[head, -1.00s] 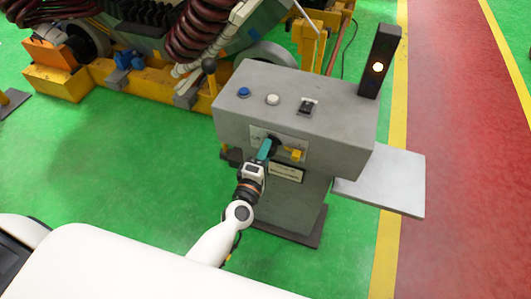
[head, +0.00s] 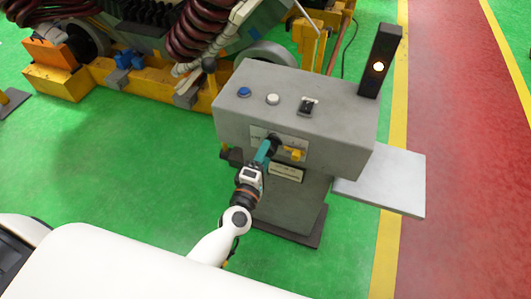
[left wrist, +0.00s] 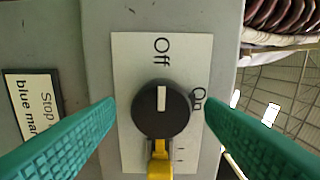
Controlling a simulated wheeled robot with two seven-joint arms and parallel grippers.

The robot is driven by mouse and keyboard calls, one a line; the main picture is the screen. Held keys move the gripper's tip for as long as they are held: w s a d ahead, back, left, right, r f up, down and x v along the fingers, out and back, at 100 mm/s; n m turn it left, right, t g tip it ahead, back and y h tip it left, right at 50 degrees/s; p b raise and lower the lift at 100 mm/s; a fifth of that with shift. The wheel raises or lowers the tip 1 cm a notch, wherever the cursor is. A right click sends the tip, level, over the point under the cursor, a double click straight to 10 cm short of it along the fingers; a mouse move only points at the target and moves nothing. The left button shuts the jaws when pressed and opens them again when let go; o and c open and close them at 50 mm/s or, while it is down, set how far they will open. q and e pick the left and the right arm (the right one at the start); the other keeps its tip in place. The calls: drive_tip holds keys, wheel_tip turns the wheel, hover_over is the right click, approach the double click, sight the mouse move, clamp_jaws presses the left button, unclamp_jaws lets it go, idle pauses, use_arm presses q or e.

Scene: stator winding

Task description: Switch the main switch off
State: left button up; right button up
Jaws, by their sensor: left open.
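The main switch is a round black knob (left wrist: 161,112) with a white mark on a pale plate (left wrist: 128,62). In the left wrist view the mark points up at the "Off" label (left wrist: 162,50); the "On" label (left wrist: 198,98) is to the right. In the head view the knob (head: 274,142) is on the front of the grey console (head: 235,120). My left gripper (head: 266,148) is open in front of the knob. In the left wrist view its teal fingers (left wrist: 160,104) are on either side of the knob, with a gap at each side. My right gripper is out of view.
A yellow part (left wrist: 160,160) sticks out beside the knob. A blue button (head: 244,91), a white button (head: 273,99) and a black switch (head: 308,106) are on the console's top. A lamp post (head: 381,58) with a lit lamp stands at its right. Green floor is clear at left.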

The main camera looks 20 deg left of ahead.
use_arm(q)
drive_tip(key=s+b, duration=0.1)
drive_tip(key=s, duration=0.9)
drive_tip(key=shift+s+a, duration=0.15)
drive_tip(key=shift+s, duration=0.15)
drive_tip(key=s+f+m+g+h+p, duration=0.1)
drive_tip(key=s+f+m+g, duration=0.25)
drive_tip(key=f, duration=0.65)
drive_tip(key=s+f+m+g, duration=0.3)
drive_tip(key=f+m, duration=0.2)
drive_tip(key=f, duration=0.4)
drive_tip(key=s+f+m+g+h+p, duration=0.1)
drive_tip(key=s+f+m+g, duration=0.25)
drive_tip(key=f, duration=0.65)
drive_tip(key=s+a+f+m+g+y, duration=0.1)
drive_tip(key=s+a+f+m+g, duration=0.1)
drive_tip(key=s+f, duration=0.2)
drive_tip(key=s+a+f+m+g+p, duration=0.1)
drive_tip(key=s+a+f+m+g, duration=0.1)
drive_tip(key=s, duration=0.7)
drive_tip(key=s+a+f+m+g+y, duration=0.1)
drive_tip(key=s+a+f+m+g, duration=0.2)
drive_tip(key=s+f, duration=0.3)
drive_tip(key=shift+s+a+m+y+p, duration=0.35)
drive_tip(key=shift+s+a+m, duration=0.1)
drive_tip(key=shift+s+m, duration=0.35)
drive_tip(key=shift+c, duration=0.3)
